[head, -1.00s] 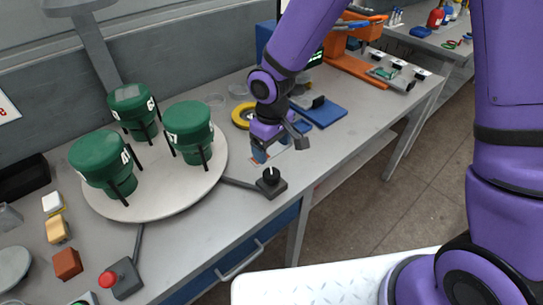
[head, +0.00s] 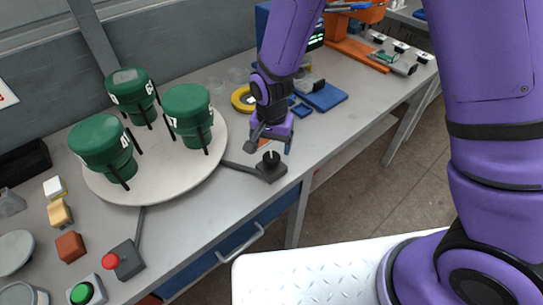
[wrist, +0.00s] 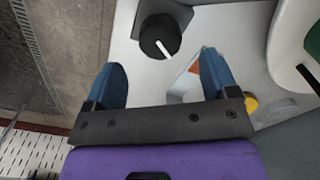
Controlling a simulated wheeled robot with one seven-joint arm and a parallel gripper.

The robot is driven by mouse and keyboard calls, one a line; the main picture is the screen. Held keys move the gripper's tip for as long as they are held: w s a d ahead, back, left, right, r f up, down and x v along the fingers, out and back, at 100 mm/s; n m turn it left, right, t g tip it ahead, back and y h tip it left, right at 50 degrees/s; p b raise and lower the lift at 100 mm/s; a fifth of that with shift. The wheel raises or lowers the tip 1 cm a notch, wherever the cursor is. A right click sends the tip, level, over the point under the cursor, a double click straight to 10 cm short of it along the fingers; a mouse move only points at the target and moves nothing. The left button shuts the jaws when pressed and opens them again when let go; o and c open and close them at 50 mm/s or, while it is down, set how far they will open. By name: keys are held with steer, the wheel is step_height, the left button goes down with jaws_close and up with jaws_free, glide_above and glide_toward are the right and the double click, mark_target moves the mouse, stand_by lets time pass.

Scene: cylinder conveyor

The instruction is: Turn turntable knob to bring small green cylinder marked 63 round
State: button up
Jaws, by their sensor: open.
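The black turntable knob (head: 270,160) with a white pointer line sits on a dark base near the table's front edge. The knob also shows in the wrist view (wrist: 158,38). My gripper (head: 272,146) is open and empty close by the knob; in the wrist view its two blue fingers (wrist: 163,75) point toward the knob, which lies beyond their tips. The round pale turntable (head: 165,186) carries a back green cylinder (head: 132,88) whose label seems to start with 6, a right one (head: 189,104) showing a 7, and a front-left one (head: 98,142) showing a 4.
A red button box (head: 122,261) and a green button box (head: 87,290) stand at the front left. Small blocks (head: 70,246) lie left of the turntable. A yellow ring (head: 242,99) and a blue tray (head: 326,97) lie behind my gripper.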

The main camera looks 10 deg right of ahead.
mark_target(271, 157)
steer(key=shift+f, duration=2.8)
steer(key=c, duration=0.9)
